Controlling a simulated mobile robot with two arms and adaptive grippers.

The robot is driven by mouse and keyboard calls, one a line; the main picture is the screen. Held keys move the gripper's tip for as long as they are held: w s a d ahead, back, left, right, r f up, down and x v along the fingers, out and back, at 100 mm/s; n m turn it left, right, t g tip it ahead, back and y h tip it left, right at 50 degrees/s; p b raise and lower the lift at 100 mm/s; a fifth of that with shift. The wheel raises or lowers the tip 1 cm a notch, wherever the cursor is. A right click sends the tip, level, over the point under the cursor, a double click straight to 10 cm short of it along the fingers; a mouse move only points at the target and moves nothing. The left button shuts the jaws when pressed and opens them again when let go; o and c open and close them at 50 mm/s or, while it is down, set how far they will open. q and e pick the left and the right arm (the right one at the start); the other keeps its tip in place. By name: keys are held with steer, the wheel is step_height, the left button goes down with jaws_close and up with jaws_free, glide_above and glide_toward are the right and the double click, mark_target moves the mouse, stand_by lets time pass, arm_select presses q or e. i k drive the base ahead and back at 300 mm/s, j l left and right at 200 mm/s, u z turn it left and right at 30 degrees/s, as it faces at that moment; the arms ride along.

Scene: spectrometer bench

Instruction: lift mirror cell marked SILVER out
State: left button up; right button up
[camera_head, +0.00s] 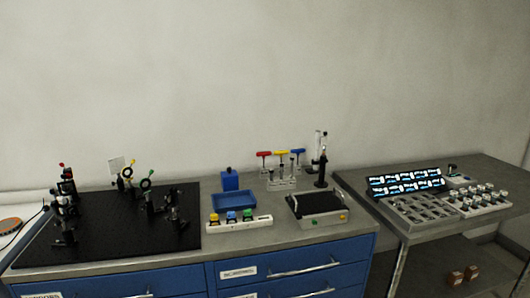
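I cannot pick out a mirror cell marked SILVER; any such marking is too small to read from here. Several small round silvery pieces stand in a pale rack (478,203) on the right bench. Beside it lies a grey tray with rows of compartments (420,212), and behind that a dark panel of bright blue-white labels (405,185). The left blue drawer front (120,284) carries a partly cut-off label at the bottom edge. The drawers look shut. Neither of my grippers is in view.
A black breadboard (110,232) with several optic mounts covers the left bench. A blue tray (233,201), a white strip with coloured blocks (240,223), a black tray (317,205) and coloured-handled drivers (281,153) stand further right. A gap separates the two benches.

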mark_target(62, 200)
steer(key=u, duration=1.3)
